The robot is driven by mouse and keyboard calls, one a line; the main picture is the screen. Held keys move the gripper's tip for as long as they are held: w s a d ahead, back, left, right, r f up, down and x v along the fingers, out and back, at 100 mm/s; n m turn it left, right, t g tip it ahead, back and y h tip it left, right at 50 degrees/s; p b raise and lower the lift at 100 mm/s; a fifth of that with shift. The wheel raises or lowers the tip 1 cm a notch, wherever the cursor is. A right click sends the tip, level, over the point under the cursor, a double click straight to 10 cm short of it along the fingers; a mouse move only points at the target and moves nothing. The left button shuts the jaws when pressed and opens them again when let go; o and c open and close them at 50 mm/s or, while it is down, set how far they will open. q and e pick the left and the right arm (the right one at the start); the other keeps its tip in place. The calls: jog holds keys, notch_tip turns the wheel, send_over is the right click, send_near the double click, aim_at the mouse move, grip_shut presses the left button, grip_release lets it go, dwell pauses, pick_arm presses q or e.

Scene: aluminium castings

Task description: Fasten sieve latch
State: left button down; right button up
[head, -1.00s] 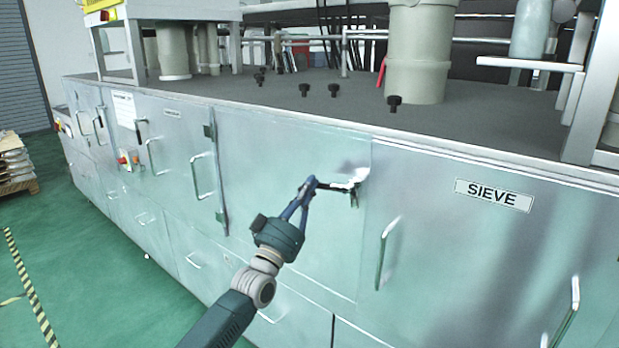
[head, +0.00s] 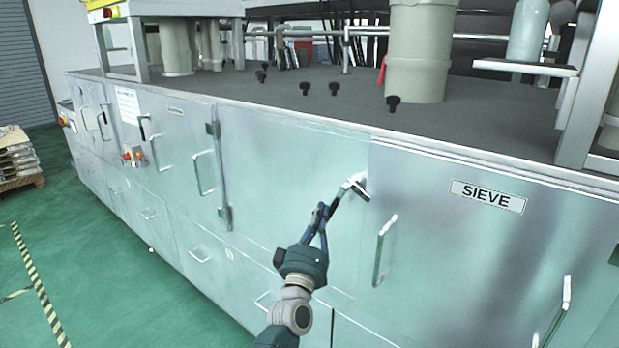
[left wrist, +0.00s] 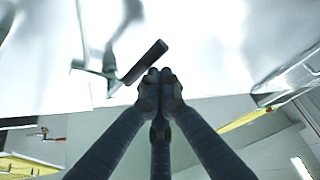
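The sieve latch (head: 356,187) sits on the cabinet front, near the seam left of the SIEVE label (head: 488,196). My right gripper is out of view.
A vertical door handle (head: 383,250) stands out from the SIEVE panel, right of my left gripper. Another handle (head: 558,315) is at the lower right. Several black knobs and a beige cylinder (head: 421,50) stand on the top.

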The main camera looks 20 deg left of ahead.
pick_arm(q)
jog(key=shift+s+d+f+b, duration=0.1)
jog(key=shift+s+d+f, duration=0.1)
jog(key=shift+d, duration=0.3)
jog(key=shift+s+d+f+b, duration=0.15)
jog(key=shift+d+f, duration=0.1)
jog(key=shift+d, duration=0.3)
jog(key=shift+s+d+f+b, duration=0.1)
jog(key=shift+s+d+f, duration=0.1)
jog(key=shift+d, duration=0.3)
